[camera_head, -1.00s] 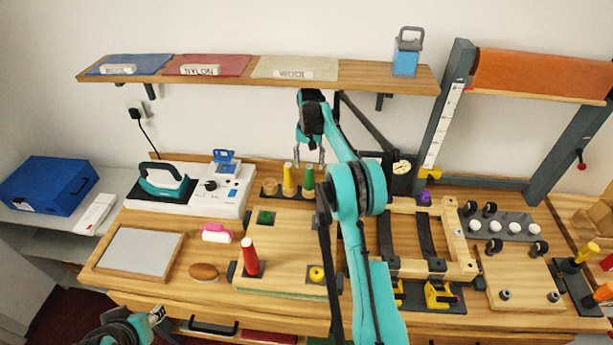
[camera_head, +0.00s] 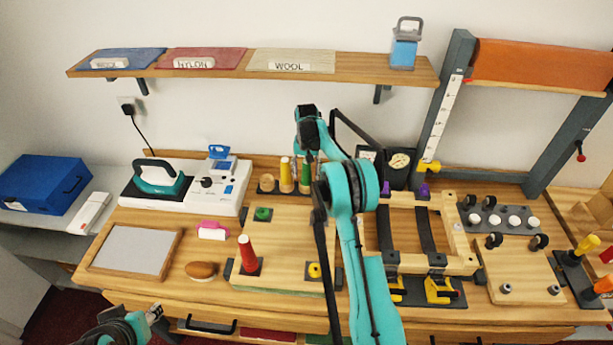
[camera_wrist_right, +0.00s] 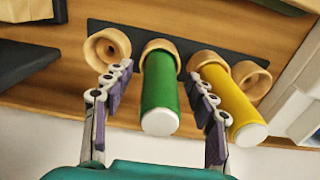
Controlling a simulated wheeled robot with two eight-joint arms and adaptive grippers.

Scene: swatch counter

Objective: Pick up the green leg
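The green leg (camera_head: 305,177) stands in a wooden cup of the rack at the back of the counter, partly hidden behind my right gripper (camera_head: 306,160). In the right wrist view the green leg (camera_wrist_right: 160,95) lies between the two spread fingers of my right gripper (camera_wrist_right: 160,74), with a gap on each side. The finger on the right of that view comes between the green leg and the yellow leg (camera_wrist_right: 228,102). My left gripper (camera_head: 150,318) is low at the bottom left, away from the rack; its fingers are too unclear to judge.
The yellow leg stands close beside the green one. Empty wooden cups (camera_wrist_right: 107,48) flank them. A red leg (camera_head: 247,255) stands on the wooden board (camera_head: 285,235), which has green (camera_head: 263,214) and yellow (camera_head: 314,271) sockets. The white iron station (camera_head: 222,185) is left of the rack.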

